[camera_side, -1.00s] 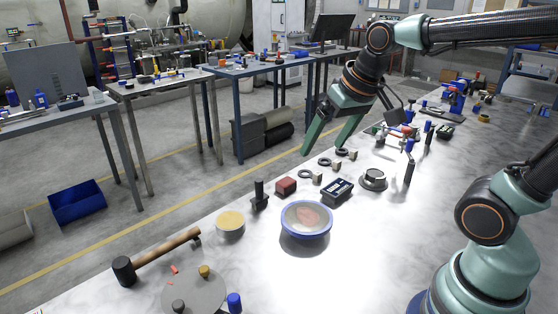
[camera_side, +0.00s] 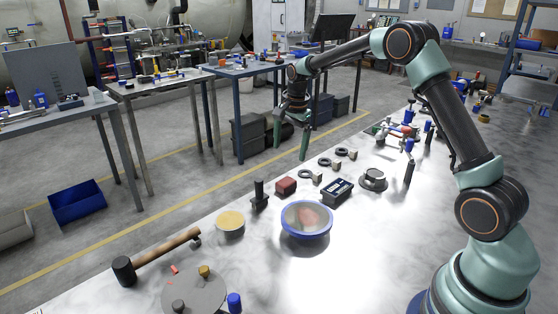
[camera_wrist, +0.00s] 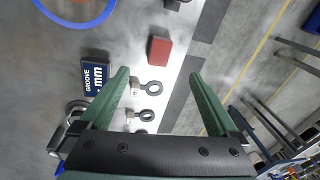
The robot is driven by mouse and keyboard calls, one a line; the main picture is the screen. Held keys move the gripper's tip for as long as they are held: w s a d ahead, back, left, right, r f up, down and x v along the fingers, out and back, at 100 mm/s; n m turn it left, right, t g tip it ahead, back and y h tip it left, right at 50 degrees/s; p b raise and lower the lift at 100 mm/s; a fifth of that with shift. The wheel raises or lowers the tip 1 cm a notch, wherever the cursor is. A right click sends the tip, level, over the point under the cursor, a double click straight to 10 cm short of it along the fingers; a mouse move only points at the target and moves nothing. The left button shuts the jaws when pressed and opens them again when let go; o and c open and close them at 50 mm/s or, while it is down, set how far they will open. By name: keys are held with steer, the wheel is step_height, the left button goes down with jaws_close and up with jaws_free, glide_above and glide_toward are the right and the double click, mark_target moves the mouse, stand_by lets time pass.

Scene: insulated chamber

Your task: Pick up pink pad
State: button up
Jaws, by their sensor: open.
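A pinkish pad (camera_side: 313,215) lies inside a round blue-rimmed dish (camera_side: 305,235) on the bench in the side view.
A red block (camera_side: 286,187), a black labelled box (camera_side: 338,189), several eyebolts (camera_side: 311,175), a yellow-topped round tin (camera_side: 230,223) and a hammer (camera_side: 158,255) surround the dish. A dark post (camera_side: 259,195) stands near the tin. Bare bench lies in front of the dish.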

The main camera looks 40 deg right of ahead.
glide_above(287, 181)
steer(key=s, duration=0.1)
steer(key=f, duration=0.7)
steer(key=shift+a+f, duration=0.15)
steer(key=shift+a, duration=0.25)
steer(key=shift+w+d+f, duration=0.15)
steer(key=shift+f, duration=0.75)
steer(key=shift+w+d+f, duration=0.1)
steer(key=shift+w+f, duration=0.05)
steer(key=shift+f, duration=0.7)
steer(key=shift+w+d+f, duration=0.15)
steer(key=shift+f, duration=0.75)
steer(key=c, duration=1.4)
